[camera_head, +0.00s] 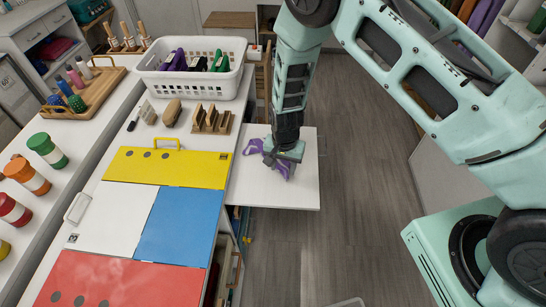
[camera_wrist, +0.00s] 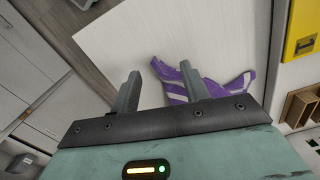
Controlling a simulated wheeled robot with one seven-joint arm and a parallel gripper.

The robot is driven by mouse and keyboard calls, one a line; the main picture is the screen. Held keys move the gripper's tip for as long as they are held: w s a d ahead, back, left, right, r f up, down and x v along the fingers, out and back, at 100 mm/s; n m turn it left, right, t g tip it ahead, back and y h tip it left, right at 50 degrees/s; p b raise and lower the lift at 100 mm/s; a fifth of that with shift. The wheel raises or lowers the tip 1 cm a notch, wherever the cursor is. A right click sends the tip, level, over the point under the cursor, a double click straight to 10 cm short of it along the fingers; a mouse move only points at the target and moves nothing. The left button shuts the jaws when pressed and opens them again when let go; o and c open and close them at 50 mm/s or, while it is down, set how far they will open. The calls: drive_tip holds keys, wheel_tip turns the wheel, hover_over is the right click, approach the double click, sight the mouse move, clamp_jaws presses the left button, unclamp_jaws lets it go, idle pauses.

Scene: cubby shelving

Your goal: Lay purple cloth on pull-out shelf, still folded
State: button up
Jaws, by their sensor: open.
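The purple cloth (camera_head: 254,146) with white stripes lies on the white pull-out shelf (camera_head: 300,190), near the shelf's inner side. In the wrist view the cloth (camera_wrist: 227,90) looks folded and rests on the bare white shelf surface (camera_wrist: 190,35). My gripper (camera_head: 284,168) is directly over the cloth and hides part of it. In the wrist view my gripper (camera_wrist: 162,82) has its two fingers well apart. The right finger overlaps the cloth in the picture, and the left finger is over bare shelf. I cannot tell whether a finger touches the cloth.
A white basket (camera_head: 190,75) with folded cloths stands on the counter behind the shelf. The floor (camera_head: 350,180) to the right is clear.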

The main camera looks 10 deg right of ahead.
drive_tip(key=r+p, duration=0.1)
drive_tip(key=s+r, duration=0.1)
drive_tip(key=r, duration=0.1)
drive_tip(key=s+r+p, duration=0.1)
drive_tip(key=r, duration=0.1)
drive_tip(key=shift+s+d+r+p, duration=0.1)
drive_tip(key=shift+r+p, duration=0.05)
drive_tip(key=shift+p, duration=0.2)
drive_tip(key=shift+w, duration=0.2)
drive_tip(key=c, duration=0.9)
drive_tip(key=w+d+f, duration=0.1)
drive_tip(key=w+d, duration=0.1)
drive_tip(key=w, duration=0.4)
drive_tip(key=w+d+f, duration=0.1)
drive_tip(key=w+d, duration=0.2)
drive_tip(key=w, duration=0.3)
drive_tip(key=w+d+f, duration=0.2)
drive_tip(key=w, duration=0.4)
drive_tip(key=shift+w+d, duration=0.25)
drive_tip(key=shift+w, duration=0.1)
clamp_jaws()
drive_tip(key=shift+f, duration=1.4)
wheel_tip(320, 180, down, 4)
drive_tip(key=b, duration=0.5)
drive_tip(key=shift+f, duration=0.2)
drive_tip(key=shift+r, duration=0.1)
